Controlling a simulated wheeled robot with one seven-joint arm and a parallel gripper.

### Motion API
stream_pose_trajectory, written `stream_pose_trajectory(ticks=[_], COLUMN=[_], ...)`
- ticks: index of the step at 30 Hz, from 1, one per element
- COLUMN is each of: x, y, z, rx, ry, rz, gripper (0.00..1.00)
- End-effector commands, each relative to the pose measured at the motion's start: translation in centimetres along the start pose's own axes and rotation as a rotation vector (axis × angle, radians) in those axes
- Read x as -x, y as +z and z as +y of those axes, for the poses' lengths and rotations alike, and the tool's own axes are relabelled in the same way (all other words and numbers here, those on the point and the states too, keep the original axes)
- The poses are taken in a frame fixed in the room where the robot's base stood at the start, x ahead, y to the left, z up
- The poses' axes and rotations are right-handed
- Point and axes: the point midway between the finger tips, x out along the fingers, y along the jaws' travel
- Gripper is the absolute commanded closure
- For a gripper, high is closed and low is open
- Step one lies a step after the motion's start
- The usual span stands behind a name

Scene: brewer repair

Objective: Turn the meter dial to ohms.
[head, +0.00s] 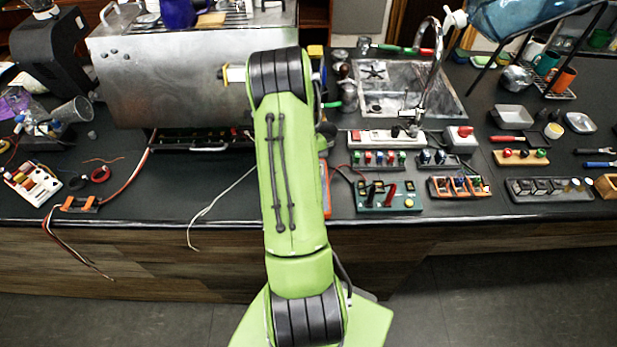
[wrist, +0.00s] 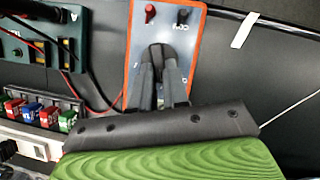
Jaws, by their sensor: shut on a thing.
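The meter (wrist: 193,48) is a grey-faced box with an orange rim. It lies on the dark counter, with a red jack (wrist: 150,12) and a black jack (wrist: 183,15) at the top of its face in the wrist view. My gripper (wrist: 160,52) is over the middle of the meter's face, its two dark fingers close together and shut on the dial. The dial is hidden by the fingers, so its pointer and setting cannot be seen. In the head view my green arm covers the gripper and most of the meter; only an orange edge (head: 326,190) shows.
Red and black leads run from the meter's left side to a dark green board (wrist: 28,45) in the wrist view. A fuse block (wrist: 38,112) sits below that board. The metal brewer body (head: 170,85) and sink (head: 408,88) stand behind.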

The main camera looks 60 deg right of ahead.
Motion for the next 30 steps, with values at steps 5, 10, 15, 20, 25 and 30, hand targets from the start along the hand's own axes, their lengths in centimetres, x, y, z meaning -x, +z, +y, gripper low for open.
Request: stream_pose_trajectory(ticks=[5, 10, 15, 20, 25, 30], x=[-0.1, -0.1, -0.1, -0.1, -0.2, -0.2], y=[0.0, 0.1, 0.2, 0.3, 0.4, 0.5], z=[0.4, 0.6, 0.8, 1.0, 1.1, 1.2], rx=[-0.154, -0.303, -0.446, -0.564, -0.661, -0.726], ry=[-0.066, -0.128, -0.187, -0.235, -0.276, -0.302], rz=[0.000, 0.000, 0.000, -0.001, -0.001, 0.000], gripper=[1.00, 1.00, 1.00, 1.00, 1.00, 1.00])
